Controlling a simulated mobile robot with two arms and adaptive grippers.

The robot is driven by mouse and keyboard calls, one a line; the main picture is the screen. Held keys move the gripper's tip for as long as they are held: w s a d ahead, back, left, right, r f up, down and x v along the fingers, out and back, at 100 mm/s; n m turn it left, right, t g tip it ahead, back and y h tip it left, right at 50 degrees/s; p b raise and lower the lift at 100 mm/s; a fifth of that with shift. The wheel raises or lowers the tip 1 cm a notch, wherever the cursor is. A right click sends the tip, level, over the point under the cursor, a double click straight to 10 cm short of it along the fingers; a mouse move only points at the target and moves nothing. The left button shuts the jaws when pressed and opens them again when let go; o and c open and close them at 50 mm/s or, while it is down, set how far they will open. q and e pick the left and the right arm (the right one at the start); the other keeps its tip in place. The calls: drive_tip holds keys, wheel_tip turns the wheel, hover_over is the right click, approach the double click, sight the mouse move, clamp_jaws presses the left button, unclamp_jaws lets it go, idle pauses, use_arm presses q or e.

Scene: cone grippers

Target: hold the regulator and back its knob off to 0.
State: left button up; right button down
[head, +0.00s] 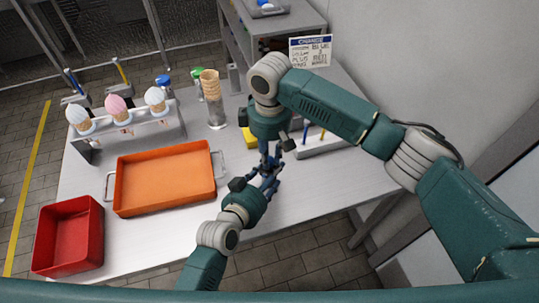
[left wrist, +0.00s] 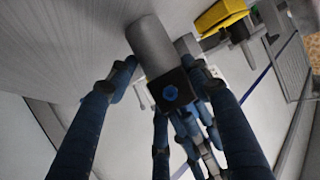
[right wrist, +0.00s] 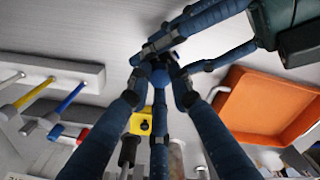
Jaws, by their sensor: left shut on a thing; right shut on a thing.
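The regulator shows in the left wrist view as a grey cylinder (left wrist: 150,45) with a dark block that has a blue six-sided spot on its face. My left gripper (left wrist: 165,72) is shut on the regulator, one finger on each side. My right gripper (right wrist: 158,78) is shut on a small blue round part, seemingly the knob, mostly covered by its fingertips. In the head view the two grippers meet above the table's front right part, the right one (head: 269,162) from above. The regulator is largely hidden there, and I cannot read the knob's setting.
An orange tray (head: 165,178) and a red bin (head: 70,236) are at the left. A rack (head: 135,131) of topped cones and a cone stack (head: 211,85) stand behind. A yellow block (right wrist: 140,122) and a tool rack (head: 318,146) are close to the grippers. A sign (head: 311,51) stands behind.

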sight(270, 158)
use_arm(q)
drive_tip(key=shift+f, duration=0.15)
drive_tip(key=shift+s, duration=0.1)
use_arm(e)
drive_tip(key=c, duration=1.6)
unclamp_jaws()
drive_tip(key=shift+o, duration=0.2)
wheel_tip(270, 158, up, 12)
use_arm(q)
drive_tip(key=o, duration=1.4)
use_arm(e)
drive_tip(key=shift+w, duration=0.1)
